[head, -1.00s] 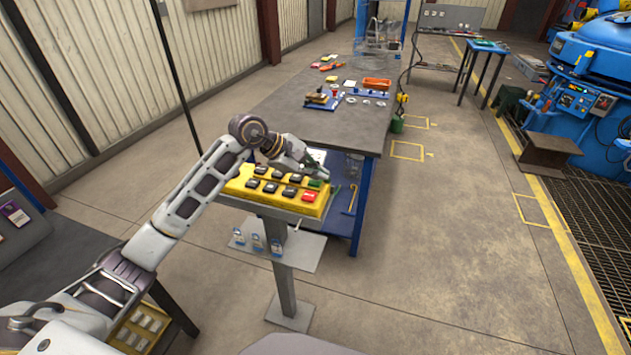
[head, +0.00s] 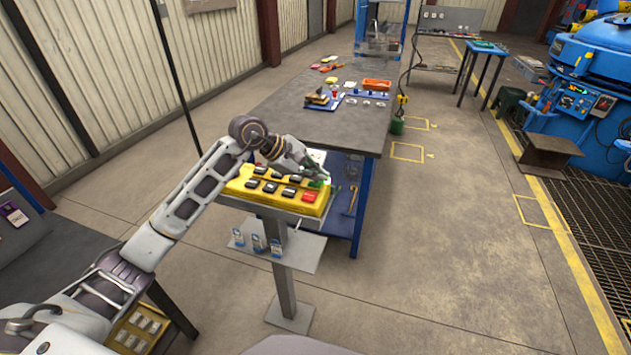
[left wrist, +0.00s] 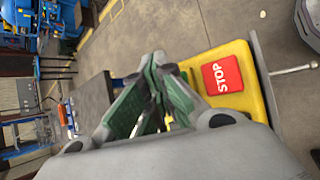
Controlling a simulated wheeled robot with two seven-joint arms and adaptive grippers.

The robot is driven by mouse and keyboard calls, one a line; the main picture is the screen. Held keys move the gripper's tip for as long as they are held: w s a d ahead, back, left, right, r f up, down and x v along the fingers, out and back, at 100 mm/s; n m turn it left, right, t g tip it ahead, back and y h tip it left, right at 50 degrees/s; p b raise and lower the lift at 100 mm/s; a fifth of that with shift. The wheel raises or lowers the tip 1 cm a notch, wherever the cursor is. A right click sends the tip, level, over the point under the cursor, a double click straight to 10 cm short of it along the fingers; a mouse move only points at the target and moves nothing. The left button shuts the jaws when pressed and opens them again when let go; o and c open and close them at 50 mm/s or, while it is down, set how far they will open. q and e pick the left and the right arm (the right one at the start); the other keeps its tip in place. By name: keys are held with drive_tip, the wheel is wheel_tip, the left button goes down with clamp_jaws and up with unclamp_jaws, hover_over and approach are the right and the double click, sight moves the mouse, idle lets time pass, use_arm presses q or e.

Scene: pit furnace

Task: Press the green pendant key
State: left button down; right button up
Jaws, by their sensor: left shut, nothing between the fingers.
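The yellow pendant (head: 238,186) stands on a grey post and carries rows of dark keys, a red key (head: 309,196) and a green key (head: 314,184) at its right end. My left gripper (head: 325,181) is shut and empty, its fingertips low over the green key's end. I cannot tell whether they touch the key. In the left wrist view the green-padded fingers of my left gripper (left wrist: 158,62) meet beside the red STOP key (left wrist: 222,75). The green key is hidden there. My right gripper is not in view.
A grey workbench (head: 300,115) with small parts and an orange tray (head: 376,85) stands behind the pendant. A blue furnace (head: 600,60) is at the right. A shelf plate with small tags (head: 257,243) sits on the post.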

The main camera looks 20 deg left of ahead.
sight(316, 184)
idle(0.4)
use_arm(q)
drive_tip(key=shift+r+p, duration=0.35)
drive_tip(key=shift+r, duration=0.5)
drive_tip(key=shift+r, duration=0.1)
drive_tip(key=shift+r+p, duration=1.05)
drive_tip(key=shift+r, duration=1.35)
